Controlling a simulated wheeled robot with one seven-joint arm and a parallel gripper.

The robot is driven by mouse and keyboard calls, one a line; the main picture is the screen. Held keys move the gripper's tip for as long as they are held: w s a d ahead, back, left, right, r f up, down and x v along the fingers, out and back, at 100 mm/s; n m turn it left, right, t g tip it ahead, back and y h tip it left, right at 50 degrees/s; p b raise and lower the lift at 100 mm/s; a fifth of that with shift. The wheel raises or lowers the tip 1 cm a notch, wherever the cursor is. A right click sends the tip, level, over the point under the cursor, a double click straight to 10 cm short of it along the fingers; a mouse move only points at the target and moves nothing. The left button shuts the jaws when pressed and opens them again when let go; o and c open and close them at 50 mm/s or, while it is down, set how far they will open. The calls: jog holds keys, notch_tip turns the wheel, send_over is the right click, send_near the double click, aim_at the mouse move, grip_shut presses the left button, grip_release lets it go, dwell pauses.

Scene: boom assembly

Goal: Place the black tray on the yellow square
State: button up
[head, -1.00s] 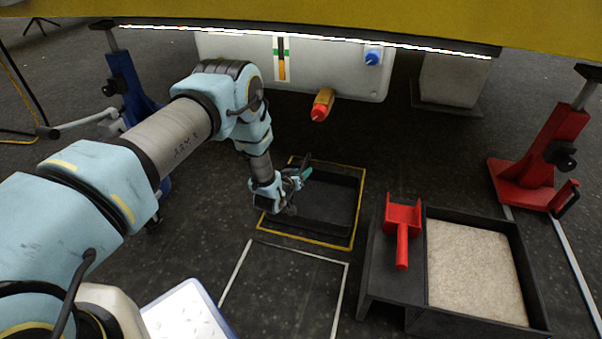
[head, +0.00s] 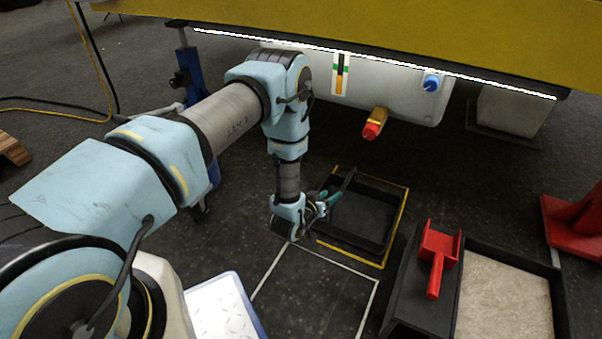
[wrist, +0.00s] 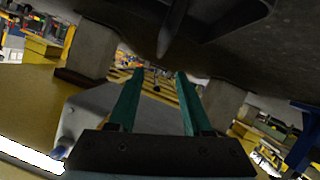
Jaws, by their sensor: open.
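The black tray (head: 365,216) lies flat on the dark floor in the head view. The yellow square (head: 404,212) is an outline on the floor. Its back, right and front lines show around the tray, and the left side is partly hidden by my arm. My gripper (head: 328,199) is at the tray's left edge, with its green fingers pointing towards the tray. I cannot tell whether they touch the rim. In the wrist view my gripper (wrist: 160,85) has its two green fingers apart with nothing between them.
An empty white outline (head: 372,303) is in front of the yellow one. To the right are a red scoop-like tool (head: 437,257) and a black box of pale granules (head: 505,295). A tank (head: 400,98) with a red-tipped spout (head: 374,125) hangs above, under a yellow beam (head: 400,30).

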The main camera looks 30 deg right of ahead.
jog(key=w+a+r+n+t+y, duration=0.1)
jog(key=w+a+r+y, duration=0.4)
jog(key=w+r, duration=0.55)
jog(key=w+a+r+n+y, duration=0.1)
jog(key=w+a+r+y, duration=0.15)
jog(key=a+r, duration=0.45)
jog(key=w+a+r+n+y, duration=0.15)
jog(key=w+a+r, duration=0.25)
jog(key=a, duration=0.7)
jog(key=s+a+r+n+g+y, duration=0.1)
jog(key=s+a+r, duration=0.1)
jog(key=a+r, duration=0.35)
jog(key=s+a+r+n+g+y, duration=0.1)
jog(key=s+a+r, duration=0.1)
jog(key=a, duration=0.6)
jog(key=s+a+r+n+g, duration=0.1)
jog(key=s+a+r, duration=0.2)
jog(key=s+a, duration=0.2)
jog(key=s+a+r+n+g+y, duration=0.1)
jog(key=s+a+r+g, duration=0.1)
jog(key=s+a, duration=0.3)
jog(key=shift+s+a+r, duration=0.4)
jog(key=shift+s+r, duration=0.1)
jog(key=shift+s, duration=0.75)
